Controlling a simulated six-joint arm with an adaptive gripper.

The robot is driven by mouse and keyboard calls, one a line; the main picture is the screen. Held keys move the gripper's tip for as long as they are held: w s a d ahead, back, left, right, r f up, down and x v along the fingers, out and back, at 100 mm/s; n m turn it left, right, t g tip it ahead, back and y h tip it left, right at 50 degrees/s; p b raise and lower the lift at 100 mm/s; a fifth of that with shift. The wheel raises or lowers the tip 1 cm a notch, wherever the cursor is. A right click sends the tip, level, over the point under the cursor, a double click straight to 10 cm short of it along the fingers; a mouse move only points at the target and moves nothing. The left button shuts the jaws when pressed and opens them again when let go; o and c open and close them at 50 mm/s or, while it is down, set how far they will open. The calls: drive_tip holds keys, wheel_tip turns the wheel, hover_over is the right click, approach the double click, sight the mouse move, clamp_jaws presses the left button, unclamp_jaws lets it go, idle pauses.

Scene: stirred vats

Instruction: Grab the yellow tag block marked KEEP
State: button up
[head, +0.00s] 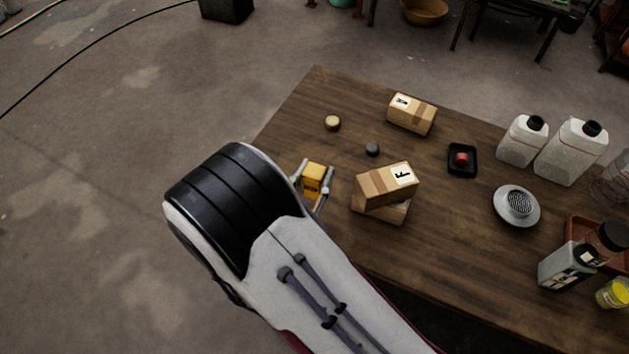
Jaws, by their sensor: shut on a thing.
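The yellow tag block (314,177) is in the head view, left of the middle of the wooden table. Dark marks show on its lower side, too small to read. My gripper (315,184) has its fingers on both sides of the block and is shut on it. I cannot tell whether the block touches the table or is held above it. My arm comes from the lower right and hides the table's near left part.
Right of the gripper, a carton marked F (386,184) lies on another carton (384,210). A small carton (411,114), tan disc (333,123), dark knob (372,149) and black tray (462,160) lie behind. White jugs (570,152) and a round metal drain (517,205) stand right.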

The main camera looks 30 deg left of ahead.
drive_tip(key=shift+r, duration=0.55)
